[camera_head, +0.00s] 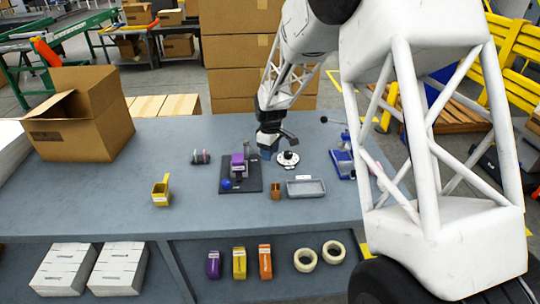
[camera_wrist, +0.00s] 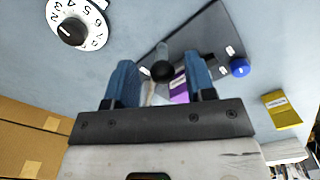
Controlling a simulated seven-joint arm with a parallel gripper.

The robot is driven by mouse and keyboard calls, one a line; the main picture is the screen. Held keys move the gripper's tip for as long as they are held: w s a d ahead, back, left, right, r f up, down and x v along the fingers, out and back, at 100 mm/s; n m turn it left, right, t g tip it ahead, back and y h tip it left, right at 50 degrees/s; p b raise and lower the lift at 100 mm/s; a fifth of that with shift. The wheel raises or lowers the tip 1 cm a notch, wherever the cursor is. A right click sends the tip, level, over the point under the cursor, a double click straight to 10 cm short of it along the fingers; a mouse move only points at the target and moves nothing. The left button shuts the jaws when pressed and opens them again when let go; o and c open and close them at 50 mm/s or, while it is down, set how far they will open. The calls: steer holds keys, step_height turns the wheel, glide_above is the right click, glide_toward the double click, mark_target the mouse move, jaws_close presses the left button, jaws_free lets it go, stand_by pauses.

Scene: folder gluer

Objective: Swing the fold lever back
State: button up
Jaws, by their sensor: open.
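The folder gluer (camera_head: 228,187) is a dark base plate with a purple part (camera_head: 237,163) and a blue ball knob (camera_head: 226,183). In the wrist view, the fold lever (camera_wrist: 162,71) shows as a grey rod with a black ball end. My gripper (camera_head: 266,154) is over the table at the plate's far right corner. In the wrist view, my gripper (camera_wrist: 160,68) has its blue fingers apart, and the black ball appears between them. I cannot tell whether either finger touches it. The purple part (camera_wrist: 179,88) is partly hidden behind the right finger.
A white dial (camera_head: 288,158) stands close to the right of my gripper; a grey tray (camera_head: 305,188) and small brown block (camera_head: 276,191) are nearer the front. A yellow holder (camera_head: 161,192) stands left and an open carton (camera_head: 80,125) far left. The front table strip is clear.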

steer(key=shift+r, duration=2.9)
steer(key=shift+s+r, duration=0.1)
steer(key=shift+s+d+r, duration=0.1)
steer(key=shift+s+r, duration=0.05)
steer(key=shift+r, duration=0.05)
steer(key=s+d+r+m+t, duration=0.1)
steer(key=s+d+r+m, duration=0.25)
steer(key=s+r, duration=0.55)
steer(key=s+d+r+m, duration=0.2)
steer(key=s+d+r, duration=0.25)
steer(key=s, duration=0.85)
steer(key=s+d+m, duration=0.1)
steer(key=s+m, duration=0.2)
steer(key=s, duration=0.9)
steer(key=s+d+r+m+t, duration=0.1)
steer(key=s+d+m, duration=0.1)
steer(key=s, duration=1)
steer(key=shift+s+d+r+m+t, duration=0.2)
steer(key=shift+m+t, duration=0.1)
steer(key=shift+m, duration=0.25)
steer(key=shift+o, duration=0.5)
